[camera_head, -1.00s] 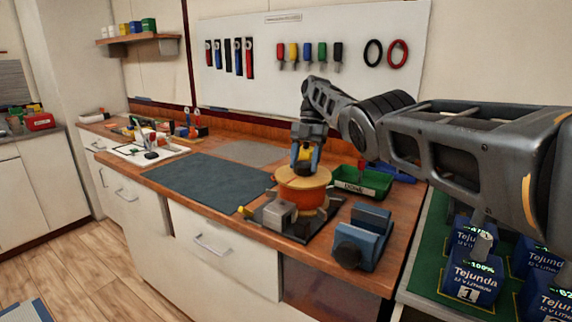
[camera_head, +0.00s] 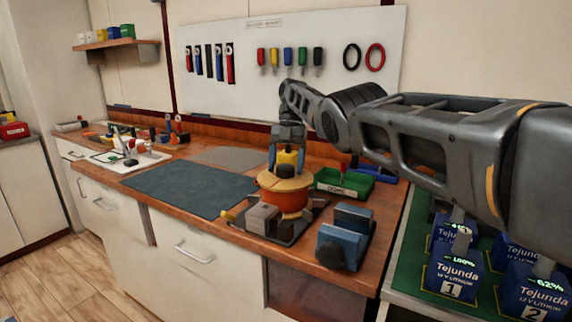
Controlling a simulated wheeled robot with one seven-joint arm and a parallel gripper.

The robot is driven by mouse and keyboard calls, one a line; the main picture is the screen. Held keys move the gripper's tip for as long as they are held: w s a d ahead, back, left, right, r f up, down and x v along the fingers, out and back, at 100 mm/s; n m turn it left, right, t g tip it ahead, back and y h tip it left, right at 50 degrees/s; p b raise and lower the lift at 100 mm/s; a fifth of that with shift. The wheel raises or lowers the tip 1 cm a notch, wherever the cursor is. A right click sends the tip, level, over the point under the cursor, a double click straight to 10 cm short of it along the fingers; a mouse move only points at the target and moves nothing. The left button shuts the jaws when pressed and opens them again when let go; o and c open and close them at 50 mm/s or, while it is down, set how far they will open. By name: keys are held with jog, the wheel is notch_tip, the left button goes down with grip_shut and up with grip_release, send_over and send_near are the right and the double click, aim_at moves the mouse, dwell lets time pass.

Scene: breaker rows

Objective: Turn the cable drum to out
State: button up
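The cable drum (camera_head: 284,199) is orange with paler tan flanges and sits on a dark base plate (camera_head: 308,221) near the right part of the wooden bench. A grey block (camera_head: 263,219) stands at its front left, with a small yellow piece (camera_head: 229,216) beside it. My gripper (camera_head: 286,170) points down at the top of the drum, its blue-grey fingers on either side of a dark knob with yellow above it. Whether the fingers touch or grip the knob is hard to tell. I cannot read any in or out mark on the drum.
A blue vise-like block (camera_head: 345,237) stands right of the drum. A green bin (camera_head: 345,183) lies behind it. A dark mat (camera_head: 190,188) covers clear bench to the left. Tejunda batteries (camera_head: 452,272) stand on a green surface at right. A tool board (camera_head: 290,65) hangs behind.

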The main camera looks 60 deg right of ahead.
jog(key=shift+o, duration=0.2)
notch_tip(320, 180, up, 4)
jog(key=p, duration=0.4)
jog(key=shift+r, duration=0.2)
jog(key=shift+s+d+r+p, duration=0.15)
jog(key=shift+s+r+p, duration=0.1)
jog(key=shift+p, duration=0.4)
jog(key=s+p, duration=0.1)
jog(key=p, duration=0.1)
jog(key=d+r+p, duration=0.1)
jog(key=p, duration=0.1)
jog(key=shift+s+r, duration=0.1)
jog(key=shift+s, duration=0.25)
jog(key=s+d+r+p, duration=0.2)
jog(key=s+d+r, duration=0.2)
jog(key=s, duration=0.4)
jog(key=shift+d+r, duration=0.2)
jog(key=shift+r, duration=0.25)
jog(key=shift+s, duration=0.1)
